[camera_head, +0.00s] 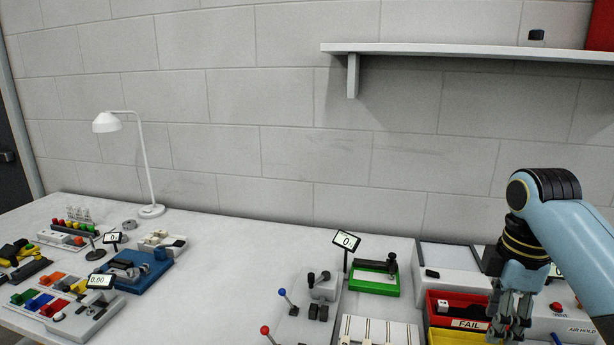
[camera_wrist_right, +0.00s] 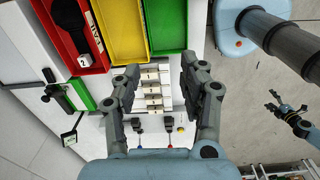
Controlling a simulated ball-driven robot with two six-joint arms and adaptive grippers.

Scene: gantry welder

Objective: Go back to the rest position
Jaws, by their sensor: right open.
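My right gripper (camera_head: 510,318) hangs pointing down over the right part of the bench, in front of the red FAIL bin (camera_head: 458,309). In the right wrist view the right gripper (camera_wrist_right: 158,82) has its two fingers wide apart with nothing between them. Below the gap lies a white slotted block (camera_wrist_right: 153,92), clear of the fingers. What looks like my left gripper (camera_wrist_right: 288,112) shows small at the right of the wrist view, away from the bench over the floor. It is too small to read its jaws.
Red, yellow (camera_wrist_right: 120,30) and green (camera_wrist_right: 165,25) bins stand close to the right gripper. A green fixture (camera_head: 373,282) and levers with coloured knobs (camera_head: 284,294) stand left of it. A shelf (camera_head: 450,50) juts from the wall above. The bench middle (camera_head: 230,270) is clear.

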